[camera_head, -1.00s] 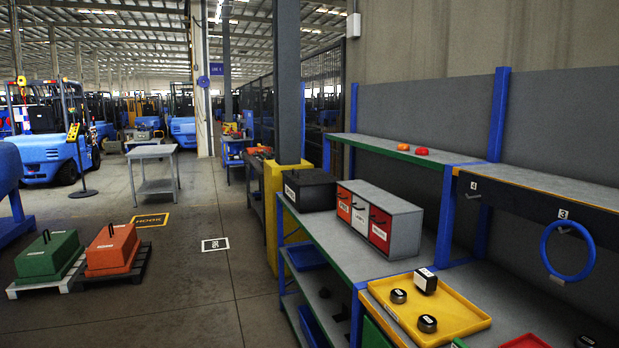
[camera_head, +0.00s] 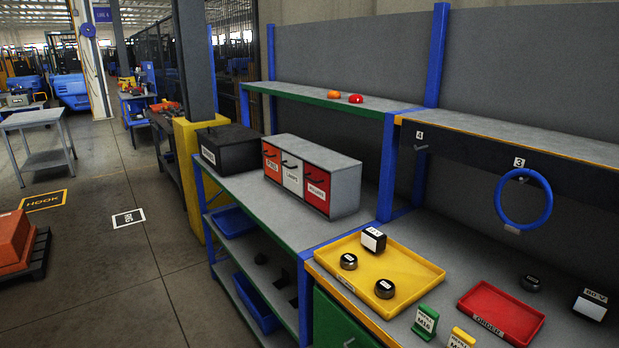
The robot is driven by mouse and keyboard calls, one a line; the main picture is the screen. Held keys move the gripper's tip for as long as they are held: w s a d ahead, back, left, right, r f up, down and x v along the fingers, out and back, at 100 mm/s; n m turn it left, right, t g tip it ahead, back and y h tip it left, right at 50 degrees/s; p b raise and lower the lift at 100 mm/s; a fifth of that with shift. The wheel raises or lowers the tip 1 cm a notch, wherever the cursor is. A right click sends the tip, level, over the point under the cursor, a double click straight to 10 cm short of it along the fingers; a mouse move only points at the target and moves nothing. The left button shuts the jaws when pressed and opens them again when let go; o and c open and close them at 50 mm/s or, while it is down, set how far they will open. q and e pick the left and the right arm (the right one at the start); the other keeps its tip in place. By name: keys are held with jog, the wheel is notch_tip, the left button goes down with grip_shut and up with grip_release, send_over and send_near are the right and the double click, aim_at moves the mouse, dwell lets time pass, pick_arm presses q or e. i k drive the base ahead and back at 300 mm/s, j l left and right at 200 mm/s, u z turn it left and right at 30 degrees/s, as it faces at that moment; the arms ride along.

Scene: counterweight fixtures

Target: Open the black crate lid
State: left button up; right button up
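The black crate (camera_head: 231,147) stands at the far left end of the grey bench, beside the drawer unit. Its lid (camera_head: 228,134) looks closed, with a small dark handle on top. A white label is on its front. Neither of my grippers shows in the head view.
The drawer unit (camera_head: 338,184) with red and white fronts stands right of the crate. A yellow tray (camera_head: 420,273) with dark weights and a red tray (camera_head: 515,322) are nearer. A blue ring (camera_head: 524,222) hangs on hook 3.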

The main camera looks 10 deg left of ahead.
aim_at(221, 137)
jog(key=i+j+z, duration=0.1)
jog(key=i+j, duration=0.35)
jog(key=j, duration=0.2)
jog(key=i+j+z, duration=0.15)
jog(key=j, duration=0.2)
jog(key=i+j, duration=0.25)
jog(key=j, duration=0.15)
jog(key=i+j+z, duration=0.15)
jog(key=j, duration=0.2)
jog(key=i+j, duration=0.25)
jog(key=j, duration=0.15)
jog(key=i+j+z, duration=0.15)
jog(key=j, duration=0.25)
